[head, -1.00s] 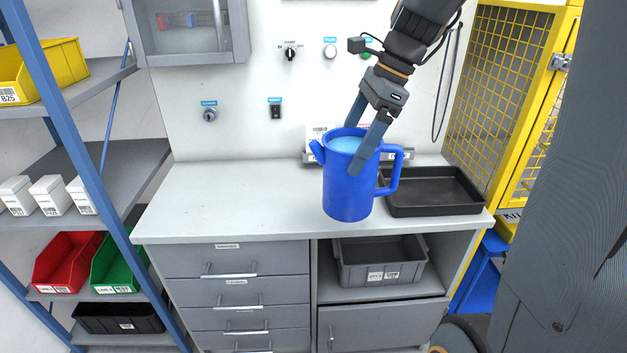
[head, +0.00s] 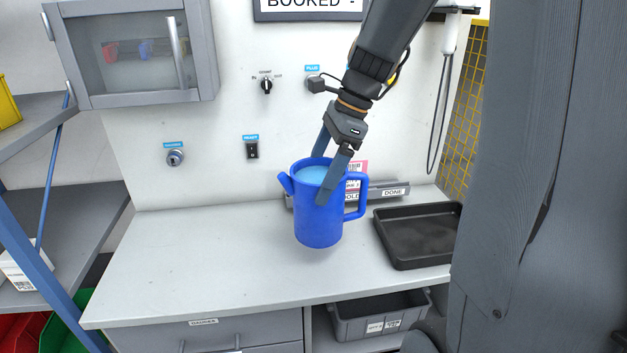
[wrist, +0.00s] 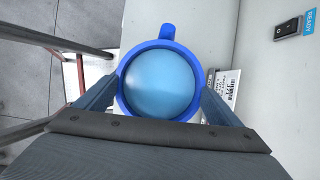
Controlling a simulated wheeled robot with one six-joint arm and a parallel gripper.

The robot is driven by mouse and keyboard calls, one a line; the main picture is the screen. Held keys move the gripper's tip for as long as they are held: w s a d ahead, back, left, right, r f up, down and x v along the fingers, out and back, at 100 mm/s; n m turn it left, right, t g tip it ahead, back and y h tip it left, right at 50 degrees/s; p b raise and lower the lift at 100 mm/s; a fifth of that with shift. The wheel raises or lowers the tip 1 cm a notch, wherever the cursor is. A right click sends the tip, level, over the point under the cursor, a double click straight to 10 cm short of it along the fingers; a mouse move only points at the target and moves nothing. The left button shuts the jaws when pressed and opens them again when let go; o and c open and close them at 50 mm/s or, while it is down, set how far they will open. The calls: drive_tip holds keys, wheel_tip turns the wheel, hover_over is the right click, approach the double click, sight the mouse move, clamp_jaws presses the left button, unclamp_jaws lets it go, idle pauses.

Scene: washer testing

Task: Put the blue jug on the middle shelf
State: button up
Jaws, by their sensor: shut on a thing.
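The blue jug (head: 318,222) is upright above the grey worktop, with its spout to the left and its handle to the right. My gripper (head: 322,172) is shut on it, one finger on each side of the upper body. In the wrist view the jug (wrist: 163,42) is seen from above between the fingers (wrist: 160,98), with a light blue surface inside it. The grey shelf unit stands at the left; its middle shelf (head: 75,215) shows in part, with a white box (head: 22,268) near its front. The rest of that shelf is out of view.
A black tray (head: 415,238) lies on the worktop (head: 190,270) right of the jug. A glass-door cabinet (head: 140,50) hangs at upper left. A blue shelf post (head: 45,270) stands before the shelves. The worktop's left part is clear.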

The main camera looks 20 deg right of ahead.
sight(316, 227)
drive_tip(key=shift+f+p, duration=0.35)
drive_tip(key=shift+f, duration=2.9)
drive_tip(key=o, duration=1.9)
drive_tip(key=shift+f, duration=0.15)
